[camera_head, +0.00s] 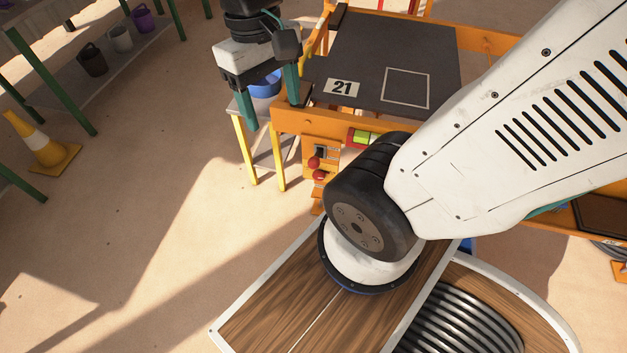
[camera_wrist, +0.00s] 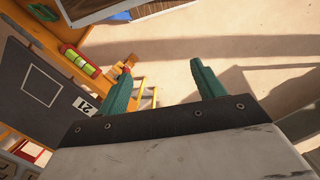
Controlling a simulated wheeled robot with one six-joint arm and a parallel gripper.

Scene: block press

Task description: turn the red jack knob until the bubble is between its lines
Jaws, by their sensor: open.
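Two small red knobs show below the orange press frame in the head view, an upper one (camera_head: 314,162) and a lower one (camera_head: 320,175); I cannot tell which is the jack knob. A red knob (camera_wrist: 126,69) also shows in the wrist view, partly behind the left finger. The bubble level (camera_head: 362,137), a green vial in a red holder, is partly hidden by my arm; it also shows in the wrist view (camera_wrist: 82,62). The bubble is too small to place against its lines. My gripper (camera_head: 271,115) is open and empty, left of the press and above the knobs.
The press's dark plate (camera_head: 355,60), marked 21, lies right of my gripper in an orange frame. A blue bowl (camera_head: 265,84) stands on a small table behind the gripper. A traffic cone (camera_head: 40,140) and a shelf with pots are far left. The floor between is clear.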

